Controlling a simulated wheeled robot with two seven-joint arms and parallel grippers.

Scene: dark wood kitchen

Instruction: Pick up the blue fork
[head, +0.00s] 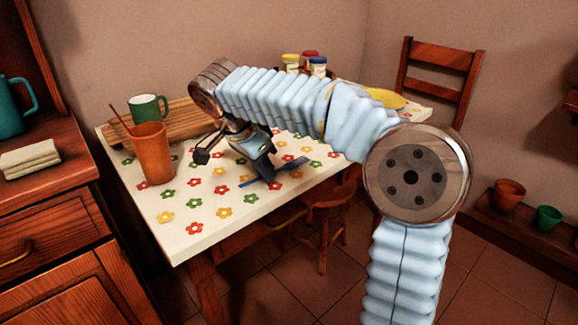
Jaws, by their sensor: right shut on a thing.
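The blue fork (292,166) is a thin dark blue strip at the right gripper's fingertips, low over or on the flower-patterned tabletop (215,218). My right gripper (266,174) points down and is shut on the fork near its middle. The fingers hide part of the fork, and I cannot tell whether it still touches the table. My left gripper is not in view.
An orange cup (153,155) with a thin stick in it stands left of the gripper. Behind are a green mug (147,109), a wooden board (184,122), several jars (318,67) and a yellow thing (384,97). A chair (440,70) stands behind. The table's front left is clear.

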